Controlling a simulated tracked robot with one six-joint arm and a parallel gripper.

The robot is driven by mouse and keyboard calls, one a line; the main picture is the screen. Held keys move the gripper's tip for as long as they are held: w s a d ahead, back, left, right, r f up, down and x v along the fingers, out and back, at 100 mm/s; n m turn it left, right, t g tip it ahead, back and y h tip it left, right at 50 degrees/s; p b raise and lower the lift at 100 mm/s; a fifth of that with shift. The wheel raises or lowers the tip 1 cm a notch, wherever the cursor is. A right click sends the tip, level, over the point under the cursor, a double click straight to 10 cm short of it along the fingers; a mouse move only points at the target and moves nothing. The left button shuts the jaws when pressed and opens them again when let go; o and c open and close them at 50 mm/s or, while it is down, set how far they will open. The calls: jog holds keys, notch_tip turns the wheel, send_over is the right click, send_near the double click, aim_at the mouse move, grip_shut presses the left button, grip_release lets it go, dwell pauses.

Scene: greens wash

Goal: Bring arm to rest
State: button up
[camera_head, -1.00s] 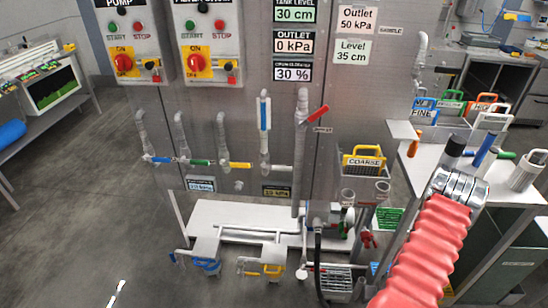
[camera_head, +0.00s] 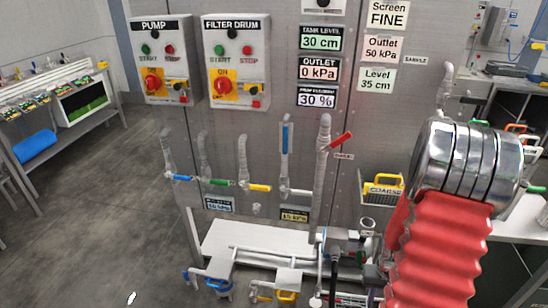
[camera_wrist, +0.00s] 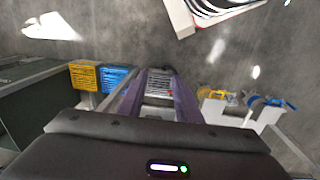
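My arm (camera_head: 440,240) shows in the head view at the right as red ribbed bellows. It ends in a large ringed silver joint (camera_head: 465,165), raised in front of the panel. My gripper's fingers are not visible in the head view. In the wrist view my gripper (camera_wrist: 158,75) shows as a dark body with a small green light and two purplish fingers. The fingers stand apart with a gap between them, and nothing appears held. Metal slats show behind the gap.
A panel with the pump box (camera_head: 164,58) and filter drum box (camera_head: 239,62) stands ahead. Pipes with coloured valve handles run below. A yellow coarse screen (camera_head: 384,187) is beside my arm. A bench (camera_head: 65,130) stands left, with clear floor before it.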

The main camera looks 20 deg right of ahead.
jog(key=a+r+n+t, duration=0.6)
jog(key=a+r, duration=2.5)
jog(key=r, duration=0.4)
jog(key=shift+n+y, duration=0.3)
jog(key=shift+a+f, duration=0.1)
